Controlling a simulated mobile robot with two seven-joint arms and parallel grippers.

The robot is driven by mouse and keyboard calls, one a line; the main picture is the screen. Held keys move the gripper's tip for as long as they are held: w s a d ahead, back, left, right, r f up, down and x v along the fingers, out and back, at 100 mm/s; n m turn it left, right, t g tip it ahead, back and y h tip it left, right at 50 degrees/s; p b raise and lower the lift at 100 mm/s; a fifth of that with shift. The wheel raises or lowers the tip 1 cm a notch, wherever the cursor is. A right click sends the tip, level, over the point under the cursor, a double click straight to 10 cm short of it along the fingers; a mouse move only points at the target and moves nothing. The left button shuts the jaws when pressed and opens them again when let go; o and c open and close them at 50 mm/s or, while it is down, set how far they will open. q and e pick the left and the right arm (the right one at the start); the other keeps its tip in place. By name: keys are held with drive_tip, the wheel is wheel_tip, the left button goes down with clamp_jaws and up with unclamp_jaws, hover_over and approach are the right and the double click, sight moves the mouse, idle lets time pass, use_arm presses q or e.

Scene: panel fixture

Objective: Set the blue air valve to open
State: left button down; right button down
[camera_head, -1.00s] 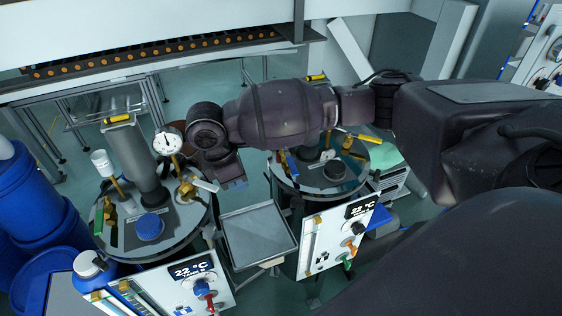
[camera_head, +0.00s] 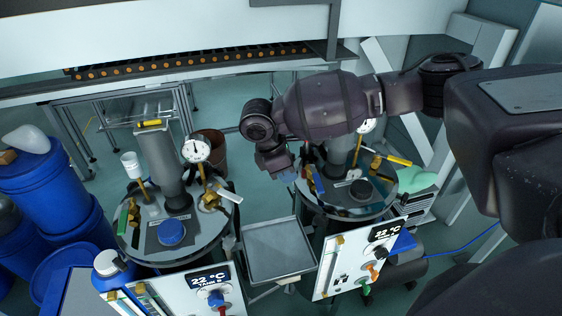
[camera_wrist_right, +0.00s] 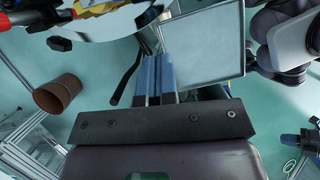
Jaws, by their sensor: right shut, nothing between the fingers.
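A blue lever handle (camera_head: 317,180), which looks like the air valve's, stands on a brass fitting at the left side of the right tank lid (camera_head: 340,205). I cannot tell its setting from here. My right gripper (camera_head: 287,174) is shut and empty, just left of that handle and apart from it in the picture. In the right wrist view its blue-grey fingers (camera_wrist_right: 155,80) are together, with the lid edge (camera_wrist_right: 125,27) beyond them. Colored fittings there are cut off at the top left, so the blue handle is not clear. My left gripper is not in view.
A second tank lid (camera_head: 150,248) with a gauge (camera_head: 196,150) and fittings stands at left. A grey tray (camera_head: 278,250) lies between the tanks. White control panels (camera_head: 335,275) stand in front. A brown bucket (camera_wrist_right: 58,93) is on the floor behind.

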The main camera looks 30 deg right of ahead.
sight(316, 178)
drive_tip(key=shift+s+d+f, duration=0.3)
drive_tip(key=shift+d+f, duration=0.1)
drive_tip(key=shift+d, duration=0.35)
drive_tip(key=shift+s+d+f, duration=0.3)
drive_tip(key=shift+d+f, duration=0.05)
drive_tip(key=shift+d, duration=0.4)
drive_tip(key=shift+s+d+f, duration=0.3)
drive_tip(key=shift+d+f, duration=0.1)
drive_tip(key=shift+d, duration=0.35)
